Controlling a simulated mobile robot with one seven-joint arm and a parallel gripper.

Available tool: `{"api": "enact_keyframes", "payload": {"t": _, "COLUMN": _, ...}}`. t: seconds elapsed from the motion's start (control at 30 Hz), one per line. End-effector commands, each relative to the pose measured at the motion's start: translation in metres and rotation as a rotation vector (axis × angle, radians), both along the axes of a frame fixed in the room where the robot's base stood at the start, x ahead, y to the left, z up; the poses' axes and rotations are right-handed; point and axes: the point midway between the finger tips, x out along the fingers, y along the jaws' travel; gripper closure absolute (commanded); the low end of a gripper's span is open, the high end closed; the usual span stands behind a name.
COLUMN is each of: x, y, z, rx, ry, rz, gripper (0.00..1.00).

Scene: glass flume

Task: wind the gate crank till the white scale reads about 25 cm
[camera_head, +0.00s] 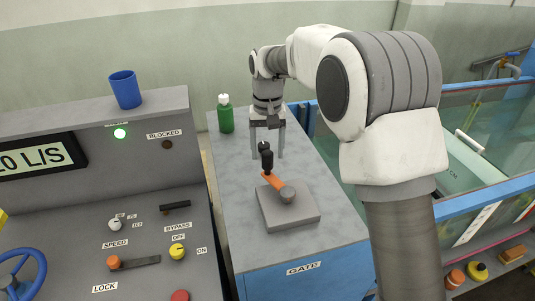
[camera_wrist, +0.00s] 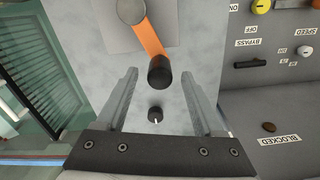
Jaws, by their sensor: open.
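The gate crank is an orange arm (camera_head: 272,181) on a grey hub (camera_head: 287,194), with an upright black handle (camera_head: 266,160) at its far end. In the wrist view the orange arm (camera_wrist: 150,38) and black handle (camera_wrist: 160,73) also show. My gripper (camera_head: 267,156) is open and points down at the handle. In the wrist view the handle lies between the fingertips (camera_wrist: 159,76), with gaps on both sides; I cannot tell how deep it sits between them. A white strip (camera_head: 475,223), perhaps the scale, stands at the flume; its reading is illegible.
The crank's grey block (camera_head: 307,213) sits on the GATE cabinet (camera_head: 338,224). A green bottle (camera_head: 226,115) stands at the cabinet's back left. A control desk (camera_head: 60,230) with knobs and a blue cup (camera_head: 125,90) is at left.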

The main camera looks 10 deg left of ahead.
Motion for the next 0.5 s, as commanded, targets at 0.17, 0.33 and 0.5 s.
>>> {"api": "enact_keyframes", "payload": {"t": 0.17, "x": 0.000, "y": 0.000, "z": -0.015, "rx": -0.001, "ry": 0.002, "rz": 0.000, "gripper": 0.31}}
{"api": "enact_keyframes", "payload": {"t": 0.33, "x": 0.000, "y": 0.000, "z": -0.018, "rx": 0.000, "ry": 0.000, "rz": 0.000, "gripper": 0.31}}
{"api": "enact_keyframes", "payload": {"t": 0.5, "x": 0.000, "y": 0.000, "z": -0.018, "rx": 0.000, "ry": 0.000, "rz": 0.000, "gripper": 0.34}}
